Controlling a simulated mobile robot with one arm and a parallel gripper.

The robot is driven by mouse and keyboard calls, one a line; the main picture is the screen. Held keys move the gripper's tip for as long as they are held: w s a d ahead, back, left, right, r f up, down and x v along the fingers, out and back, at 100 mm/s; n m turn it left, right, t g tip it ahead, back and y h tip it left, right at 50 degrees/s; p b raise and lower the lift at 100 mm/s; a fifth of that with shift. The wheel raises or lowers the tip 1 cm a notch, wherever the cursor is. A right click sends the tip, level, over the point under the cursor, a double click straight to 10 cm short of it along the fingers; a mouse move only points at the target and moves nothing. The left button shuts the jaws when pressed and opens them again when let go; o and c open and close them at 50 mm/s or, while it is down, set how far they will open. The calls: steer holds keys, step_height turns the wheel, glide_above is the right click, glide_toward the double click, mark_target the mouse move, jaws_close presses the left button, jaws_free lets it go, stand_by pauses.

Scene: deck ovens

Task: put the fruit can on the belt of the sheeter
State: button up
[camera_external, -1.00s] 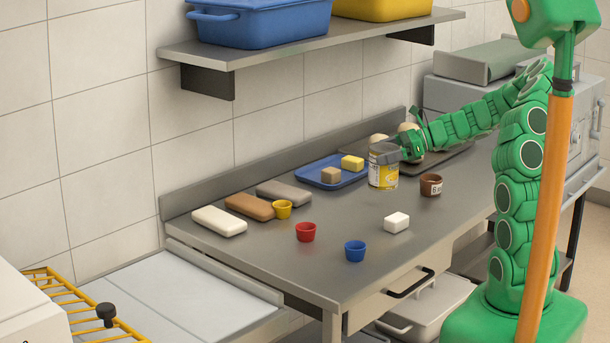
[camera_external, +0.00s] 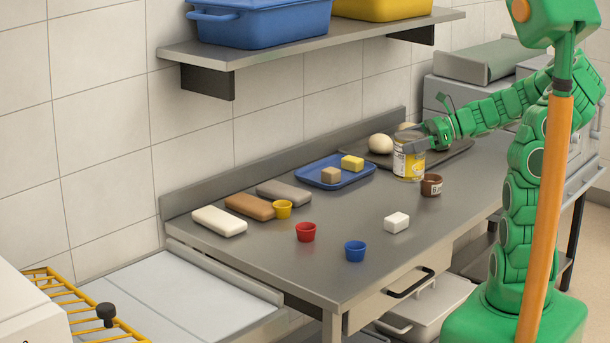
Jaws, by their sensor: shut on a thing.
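The fruit can (camera_external: 408,165), with a yellow and white label, is upright over the right part of the steel table, beside the brown cup. My gripper (camera_external: 416,145) is shut on its upper part from the right and hides part of its top. I cannot tell whether the can's base touches the table. The sheeter's pale belt (camera_external: 170,290) lies at the lower left, beyond the table's left end, and its visible part is bare.
The steel table (camera_external: 320,260) holds a blue tray (camera_external: 308,180) with two small blocks, a brown cup (camera_external: 431,185), a white block (camera_external: 396,222), red, blue and yellow cups, and several loaf-like bars. A yellow guard (camera_external: 70,305) stands by the belt. A shelf (camera_external: 300,45) hangs above.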

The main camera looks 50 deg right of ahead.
steer(key=shift+s+r, duration=0.1)
steer(key=shift+s, duration=0.05)
steer(key=shift+a, duration=0.1)
steer(key=w+a+n+g+y, duration=0.2)
steer(key=w+a, duration=0.2)
steer(key=a, duration=1)
steer(key=w+a+n+g+y, duration=0.1)
steer(key=w+a+n+g, duration=0.25)
steer(key=a, duration=1.15)
steer(key=s+a+n+g+y, duration=0.15)
steer(key=s+a, duration=0.35)
steer(key=a, duration=1)
steer(key=s+a+n+g, duration=0.25)
steer(key=s+a, duration=0.25)
steer(key=a, duration=1)
steer(key=w+a+f, duration=0.9)
steer(key=f, duration=0.3)
steer(key=shift+w+a+f+g, duration=0.15)
steer(key=shift+w+f+g, duration=0.25)
steer(key=shift+g, duration=0.05)
